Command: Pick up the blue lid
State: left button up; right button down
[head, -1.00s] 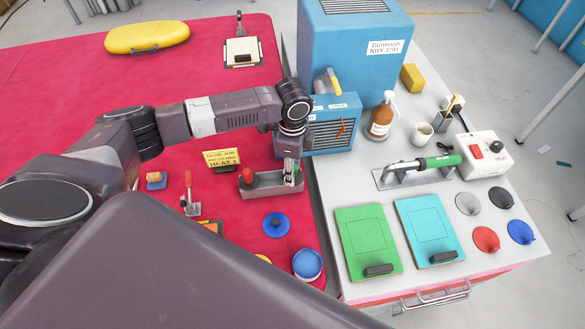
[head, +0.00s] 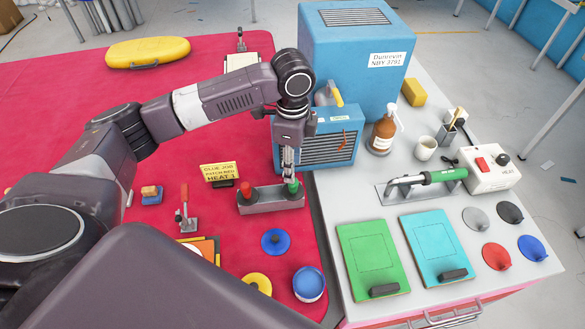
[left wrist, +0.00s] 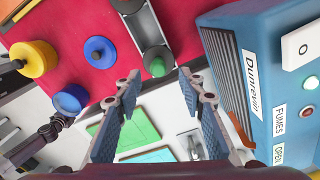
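A blue disc with a raised knob (head: 275,241), which looks like the blue lid, lies on the red mat. It also shows at the upper left of the left wrist view (left wrist: 100,53). My left gripper (head: 289,172) is behind and slightly right of the lid in the head view, over the grey holder with red and green knobs. In the left wrist view my left gripper (left wrist: 158,82) has its two fingers wide apart with nothing between them. The lid is apart from the fingers.
A blue fume box (head: 335,140) stands right of my gripper. Green and turquoise boards (head: 373,258) lie on the right bench.

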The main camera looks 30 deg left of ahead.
aim_at(275, 243)
jog(key=k+l, duration=0.5)
jog(key=k, duration=0.15)
jog(key=k+l, duration=0.5)
jog(key=k, duration=0.2)
